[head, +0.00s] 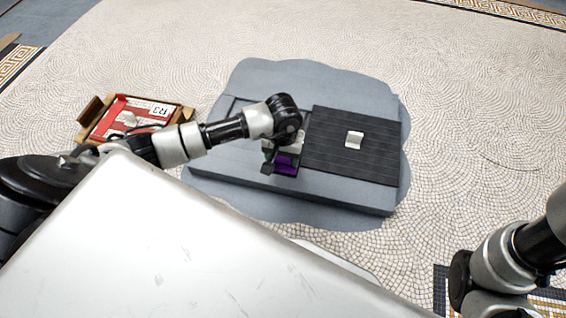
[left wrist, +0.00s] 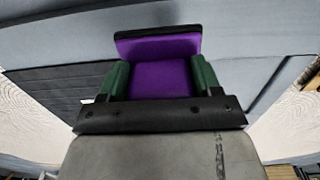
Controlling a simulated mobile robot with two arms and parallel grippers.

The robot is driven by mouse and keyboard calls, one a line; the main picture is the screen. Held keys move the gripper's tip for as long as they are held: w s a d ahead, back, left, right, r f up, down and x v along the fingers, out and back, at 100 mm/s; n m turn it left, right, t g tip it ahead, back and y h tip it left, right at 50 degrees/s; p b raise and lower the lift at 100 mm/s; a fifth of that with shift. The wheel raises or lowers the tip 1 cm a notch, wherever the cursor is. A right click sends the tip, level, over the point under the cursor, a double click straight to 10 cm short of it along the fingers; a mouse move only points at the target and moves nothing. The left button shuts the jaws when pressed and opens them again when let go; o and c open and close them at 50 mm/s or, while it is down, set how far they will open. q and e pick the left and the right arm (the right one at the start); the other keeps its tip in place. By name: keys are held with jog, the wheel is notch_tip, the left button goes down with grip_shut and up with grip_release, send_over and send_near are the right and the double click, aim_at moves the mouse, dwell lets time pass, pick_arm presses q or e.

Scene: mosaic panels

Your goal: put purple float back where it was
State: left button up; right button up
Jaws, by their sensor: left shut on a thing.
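The purple float (head: 285,161) is held by my left gripper (head: 280,168) over the middle of the grey slab, just left of the dark panel. In the left wrist view the purple float (left wrist: 162,75) sits between the green finger pads, with a dark strip along its far edge. My left gripper is shut on it. I cannot tell whether the float touches the slab. My right arm shows at the lower right of the head view, but its gripper is not seen.
The grey slab (head: 330,192) carries a dark grooved panel (head: 385,155) with a pale block (head: 355,139) on it. A dark-outlined area on the slab's left is partly hidden by my arm. An open box (head: 88,112) with red contents lies at left. Mosaic floor surrounds the slab.

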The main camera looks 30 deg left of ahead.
aim_at(283, 164)
pick_arm(q)
jog(key=shift+w+a+f, duration=0.1)
jog(key=shift+w+f, duration=0.05)
jog(key=shift+w, duration=0.05)
notch_tip(283, 164, down, 4)
jog(key=b, duration=0.3)
jog(key=shift+f+b, duration=0.2)
jog(key=shift+b, duration=0.3)
jog(key=o, duration=0.8)
jog(key=shift+o, duration=0.2)
